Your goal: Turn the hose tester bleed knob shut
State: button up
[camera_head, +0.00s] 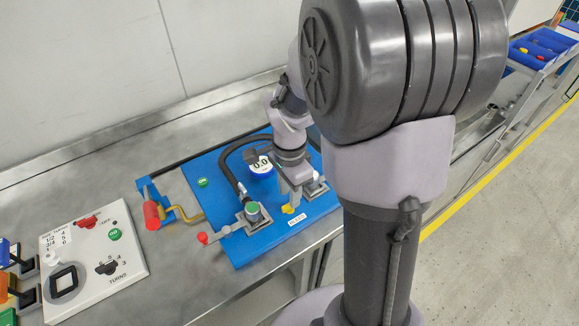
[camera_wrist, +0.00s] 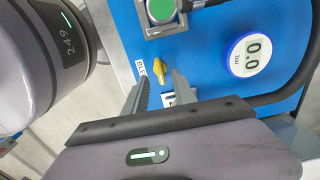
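The yellow bleed knob (camera_head: 288,209) sits near the front edge of the blue tester board (camera_head: 240,247), behind a white label. In the wrist view the yellow knob (camera_wrist: 159,70) lies beside a label that is partly readable. My gripper (camera_head: 294,198) is above the board at the knob. In the wrist view its two fingers (camera_wrist: 161,76) are apart, with the knob at the gap between their tips. I cannot tell whether either finger touches it. The round gauge (camera_wrist: 250,55) reads 0.0; it also shows in the head view (camera_head: 262,170).
A green-topped fitting (camera_head: 253,212) with a black hose (camera_head: 228,160) stands left of the knob. A red-handled crank (camera_head: 152,214) and a red ball-ended lever (camera_head: 203,238) are farther left. A white control panel (camera_head: 90,262) lies on the metal bench at left.

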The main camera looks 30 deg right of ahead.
notch_tip(320, 180, up, 14)
jog(key=p, duration=0.4)
jog(key=shift+f+p, duration=0.2)
jog(key=shift+p, duration=0.1)
jog(key=s+a+r+n+t+y+b, duration=0.1)
jog(key=s+a+r+n+t, duration=0.2)
jog(key=s+a+n, duration=0.3)
jog(key=s+a+r+n+t+y+b, duration=0.1)
jog(key=s+a+r+n+t, duration=0.1)
jog(key=s+a+n, duration=0.4)
jog(key=a+n, duration=0.1)
jog(key=a, duration=0.1)
jog(key=shift+a+r+n+t+b, duration=0.3)
jog(key=shift+a+r+t+b, duration=0.05)
jog(key=shift+r+t+b, duration=0.05)
